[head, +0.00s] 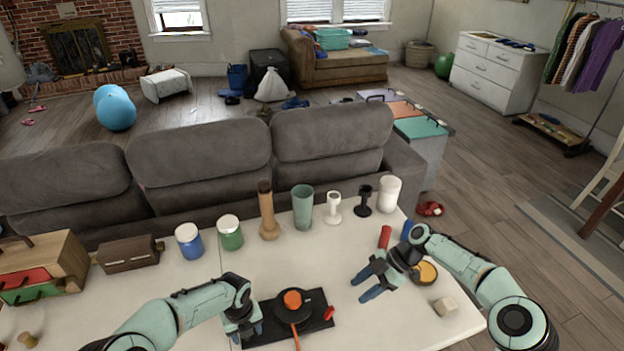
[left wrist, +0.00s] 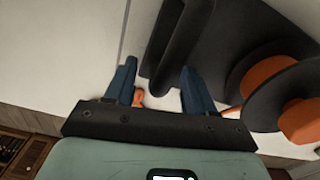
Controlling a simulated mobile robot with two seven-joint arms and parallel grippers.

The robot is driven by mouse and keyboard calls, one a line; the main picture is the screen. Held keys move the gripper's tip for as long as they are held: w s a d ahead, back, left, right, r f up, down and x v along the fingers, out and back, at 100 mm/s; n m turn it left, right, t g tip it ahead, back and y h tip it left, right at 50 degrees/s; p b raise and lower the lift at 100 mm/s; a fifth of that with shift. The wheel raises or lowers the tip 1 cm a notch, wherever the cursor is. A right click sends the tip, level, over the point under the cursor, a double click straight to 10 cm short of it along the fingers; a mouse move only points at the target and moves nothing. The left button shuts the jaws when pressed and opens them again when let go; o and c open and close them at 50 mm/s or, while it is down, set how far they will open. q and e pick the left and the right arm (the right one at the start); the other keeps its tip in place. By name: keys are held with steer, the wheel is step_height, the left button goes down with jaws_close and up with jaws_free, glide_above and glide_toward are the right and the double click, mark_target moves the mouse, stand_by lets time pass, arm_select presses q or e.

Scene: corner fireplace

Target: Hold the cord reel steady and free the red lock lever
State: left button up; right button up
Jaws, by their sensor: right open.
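The cord reel (head: 313,301) is a black disc with an orange hub on a dark base plate (head: 262,335) at the table's front middle. An orange cord runs off its front. The red lock lever (head: 329,313) sticks up at the plate's right side. My left gripper (head: 243,330) is at the plate's left end. In the left wrist view my left gripper (left wrist: 158,68) is open, its blue fingers either side of a black handle bar (left wrist: 183,40); contact is unclear. The reel (left wrist: 268,85) is to the right there. My right gripper (head: 366,284) is open and empty, right of the lever and apart from it.
Jars, a wooden bottle (head: 267,215), a green tumbler (head: 303,205) and goblets stand along the table's back. A red cylinder (head: 385,236), an amber-topped disc (head: 427,272) and a pale block (head: 445,305) are near my right arm. A drawer box (head: 65,255) stands at left.

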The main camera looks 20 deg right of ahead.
stand_by(0.4)
arm_select(q)
steer(key=o, duration=0.6)
steer(key=shift+c, duration=0.2)
